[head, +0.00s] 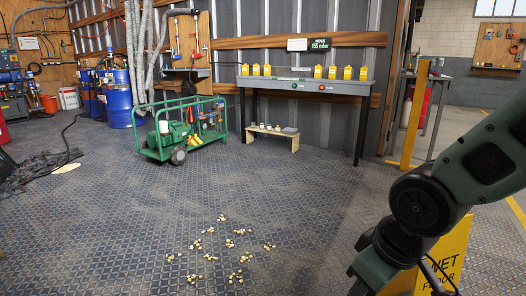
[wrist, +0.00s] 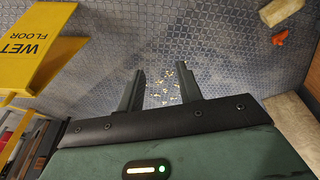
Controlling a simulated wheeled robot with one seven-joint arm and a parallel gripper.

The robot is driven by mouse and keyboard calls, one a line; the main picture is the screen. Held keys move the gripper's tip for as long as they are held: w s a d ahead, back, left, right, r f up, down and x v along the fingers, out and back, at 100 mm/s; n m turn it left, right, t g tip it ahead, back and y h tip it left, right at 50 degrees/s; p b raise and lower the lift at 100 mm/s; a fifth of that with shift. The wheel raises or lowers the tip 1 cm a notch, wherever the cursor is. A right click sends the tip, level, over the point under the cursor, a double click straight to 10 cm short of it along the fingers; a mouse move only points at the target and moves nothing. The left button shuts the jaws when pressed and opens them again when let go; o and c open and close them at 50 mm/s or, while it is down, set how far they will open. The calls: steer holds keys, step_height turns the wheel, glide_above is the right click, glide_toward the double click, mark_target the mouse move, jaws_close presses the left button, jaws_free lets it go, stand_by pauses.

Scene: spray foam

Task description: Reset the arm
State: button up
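My arm (head: 425,200) shows at the right side of the head view, green with dark joints, bent downward. My gripper's fingertips are outside the head view. In the wrist view my gripper (wrist: 163,75) shows two dark fingers spread apart with a clear gap between them. The gap holds nothing. Beyond the fingers lies the patterned floor (wrist: 160,40), with small pale pieces (wrist: 172,85) scattered on it.
A yellow wet-floor sign (head: 455,250) stands by my arm; it also shows in the wrist view (wrist: 40,40). Pale pieces (head: 235,243) lie scattered on open floor. A green wheeled machine (head: 180,130), a long table (head: 305,86) with yellow items and blue barrels (head: 117,97) stand farther back.

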steer(key=s+a+r+n+g, duration=0.1)
steer(key=s+a+r+g, duration=0.15)
steer(key=s, duration=0.85)
step_height(320, 180, up, 38)
steer(key=p, duration=3.8)
steer(key=shift+s+a+h, duration=0.25)
steer(key=shift+s+h, duration=0.05)
steer(key=shift+s, duration=0.05)
steer(key=shift+f, duration=0.1)
